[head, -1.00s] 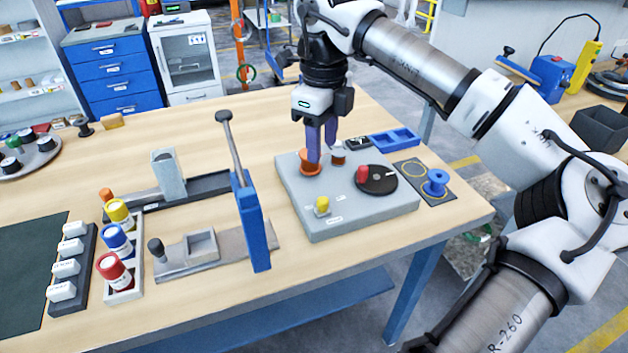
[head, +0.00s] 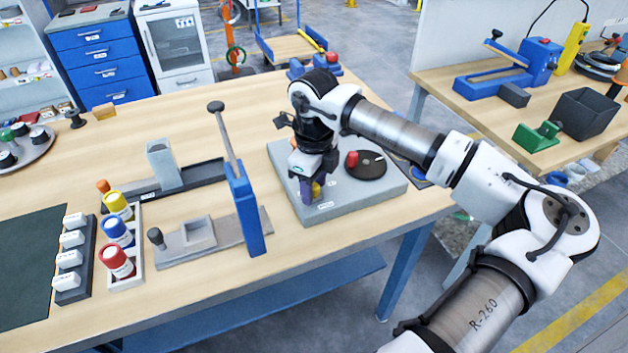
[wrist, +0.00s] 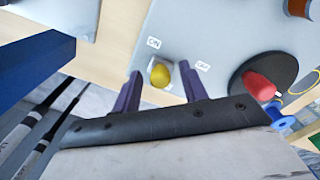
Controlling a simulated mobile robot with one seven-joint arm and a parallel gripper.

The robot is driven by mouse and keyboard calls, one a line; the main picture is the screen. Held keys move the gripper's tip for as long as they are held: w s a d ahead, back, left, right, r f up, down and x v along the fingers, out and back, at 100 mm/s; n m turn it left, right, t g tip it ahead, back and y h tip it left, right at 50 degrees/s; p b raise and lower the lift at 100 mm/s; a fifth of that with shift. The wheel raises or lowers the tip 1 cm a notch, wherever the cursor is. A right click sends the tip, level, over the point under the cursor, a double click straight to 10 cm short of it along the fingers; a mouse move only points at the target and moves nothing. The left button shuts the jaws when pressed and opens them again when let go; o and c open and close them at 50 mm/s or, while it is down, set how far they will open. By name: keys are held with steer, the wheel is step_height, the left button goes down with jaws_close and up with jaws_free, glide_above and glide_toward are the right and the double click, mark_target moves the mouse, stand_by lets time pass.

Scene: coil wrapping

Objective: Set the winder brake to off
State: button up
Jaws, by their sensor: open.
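The grey winder box (head: 375,193) stands at the right end of the bench. Its brake is a small yellow knob (wrist: 160,75) on a pale base, with an ON label (wrist: 153,43) and an OFF label (wrist: 203,67) beside it. I cannot tell which setting it is in. My gripper (head: 312,198) is low over the front left of the box, pointing down. In the wrist view its purple fingers are open, one on each side of the yellow knob. In the head view the gripper mostly hides the knob.
A black disc (head: 372,168) with a red knob (head: 352,159) sits on the box to the right of my gripper. A blue upright post (head: 245,210) with a long lever stands to the left. A blue spool (wrist: 277,121) lies beyond the disc.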

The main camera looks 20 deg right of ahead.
mark_target(330, 194)
steer(key=shift+c, duration=0.4)
jaws_close()
steer(key=shift+d+f+b, duration=0.15)
steer(key=shift+d+b, duration=0.2)
steer(key=shift+d, duration=0.05)
steer(key=d+b, duration=0.1)
steer(key=d, duration=0.1)
steer(key=shift+w+d, duration=0.1)
steer(key=shift+d, duration=0.3)
steer(key=shift+r, duration=0.2)
steer(key=shift+o, duration=0.4)
jaws_free()
steer(key=shift+d, duration=0.1)
